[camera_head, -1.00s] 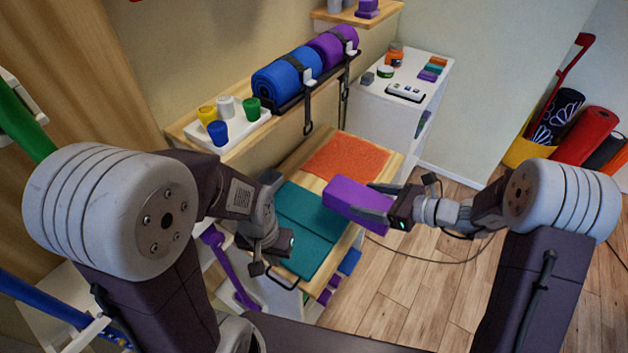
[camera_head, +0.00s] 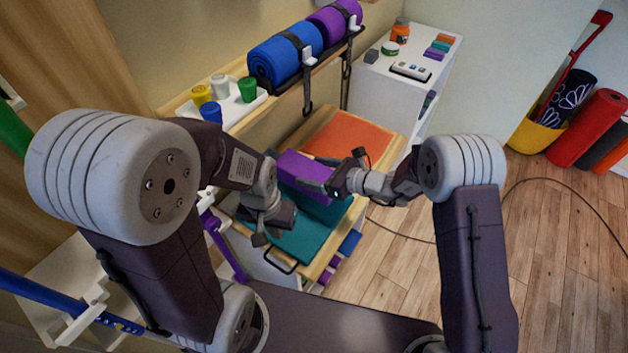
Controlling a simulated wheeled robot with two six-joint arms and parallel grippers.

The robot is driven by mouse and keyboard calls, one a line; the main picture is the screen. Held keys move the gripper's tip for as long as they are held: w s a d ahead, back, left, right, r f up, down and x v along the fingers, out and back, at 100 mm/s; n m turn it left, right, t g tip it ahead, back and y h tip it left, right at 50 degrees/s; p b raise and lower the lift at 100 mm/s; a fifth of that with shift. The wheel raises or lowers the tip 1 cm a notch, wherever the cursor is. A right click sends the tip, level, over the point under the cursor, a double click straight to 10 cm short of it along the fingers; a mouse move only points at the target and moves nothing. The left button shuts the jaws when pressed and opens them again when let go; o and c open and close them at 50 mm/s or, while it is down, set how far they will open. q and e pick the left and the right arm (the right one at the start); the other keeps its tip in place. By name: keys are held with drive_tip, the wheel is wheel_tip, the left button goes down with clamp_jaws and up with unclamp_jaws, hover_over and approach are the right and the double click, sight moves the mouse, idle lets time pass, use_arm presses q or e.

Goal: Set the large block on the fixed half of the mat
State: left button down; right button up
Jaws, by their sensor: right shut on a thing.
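The large purple block (camera_head: 298,166) is held by my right gripper (camera_head: 318,184), which is shut on it. The block is over the far part of the teal mat (camera_head: 318,240) on the wooden bench. Whether it touches the mat or hovers just above cannot be told. The mat shows a line across it between a far and a near part; the block and my arms hide much of it. My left gripper (camera_head: 272,222) is over the left side of the mat, left of and below the block. Its fingers are too dark to read.
An orange pad (camera_head: 358,135) lies on the far end of the bench (camera_head: 318,122). A shelf with coloured cups (camera_head: 248,90) and rolled mats (camera_head: 285,60) stands behind on the left. A white cabinet (camera_head: 385,95) stands at the back. Floor at right is mostly clear.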

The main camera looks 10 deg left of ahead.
drive_tip(key=shift+w+f, duration=0.1)
drive_tip(key=shift+f, duration=1.9)
drive_tip(key=shift+f, duration=0.2)
drive_tip(key=o, duration=1.5)
drive_tip(key=shift+r, duration=0.1)
